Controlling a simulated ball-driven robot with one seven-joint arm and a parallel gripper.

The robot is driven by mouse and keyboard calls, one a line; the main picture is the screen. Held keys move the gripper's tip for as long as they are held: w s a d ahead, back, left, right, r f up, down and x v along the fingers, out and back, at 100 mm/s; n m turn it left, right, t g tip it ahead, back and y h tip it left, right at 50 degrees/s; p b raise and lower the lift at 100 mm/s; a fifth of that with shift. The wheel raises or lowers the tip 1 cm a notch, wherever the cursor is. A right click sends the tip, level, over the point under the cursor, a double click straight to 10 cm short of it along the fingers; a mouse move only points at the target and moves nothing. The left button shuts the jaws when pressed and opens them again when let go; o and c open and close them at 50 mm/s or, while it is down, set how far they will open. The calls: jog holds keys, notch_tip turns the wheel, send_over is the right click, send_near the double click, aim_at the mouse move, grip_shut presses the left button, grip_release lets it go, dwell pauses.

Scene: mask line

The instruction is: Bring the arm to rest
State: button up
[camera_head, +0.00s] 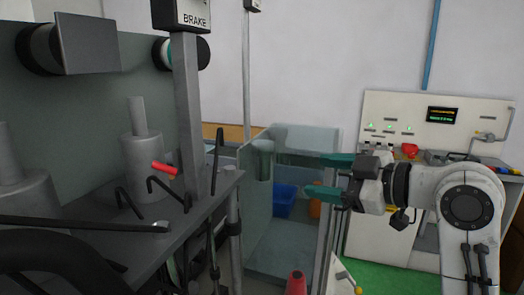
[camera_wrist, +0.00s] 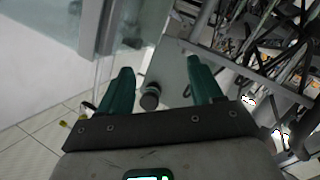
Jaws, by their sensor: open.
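My gripper (camera_head: 300,175) is at the middle right of the head view, at the end of my white arm, which reaches in from the right edge. Its two teal fingers point left and stand apart with nothing between them. In the wrist view the fingers (camera_wrist: 159,68) are also spread. A dark round-ended object (camera_wrist: 150,96) shows in the gap between them, apart from both; I cannot tell what it is. The fingers overlap the glass-walled enclosure (camera_head: 305,140) in the head view; I cannot tell how close they are to it.
A grey machine bench (camera_head: 90,235) with a red-handled lever (camera_head: 165,168) and black hooked rods fills the left. A post with a BRAKE sign (camera_head: 188,110) rises from it. A blue bin (camera_head: 285,200) sits low behind my gripper. A control panel (camera_head: 437,108) stands at right.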

jog(key=s+d+f+m+g+h, duration=0.1)
jog(key=s+d+f+m+h, duration=0.2)
jog(key=f, duration=0.7)
jog(key=s+d+f+m+g+h, duration=0.1)
jog(key=s+f+m, duration=0.3)
jog(key=f, duration=0.7)
jog(key=s+d+f+m+g+h, duration=0.1)
jog(key=s+d+f+m+h, duration=0.3)
jog(key=f, duration=0.6)
jog(key=s+d+f+m+g+h, duration=0.1)
jog(key=s+d+f+g, duration=0.1)
jog(key=s+f, duration=0.3)
jog(key=s+d+f+m+g+h, duration=0.1)
jog(key=s+f, duration=0.4)
jog(key=s, duration=0.9)
jog(key=s+d+f+m+g+h, duration=0.1)
jog(key=s+d+f+m+g, duration=0.2)
jog(key=s, duration=0.6)
notch_tip(320, 180, down, 2)
jog(key=shift+s+d+f+h, duration=0.15)
jog(key=shift+d+h, duration=0.25)
jog(key=shift+d, duration=0.35)
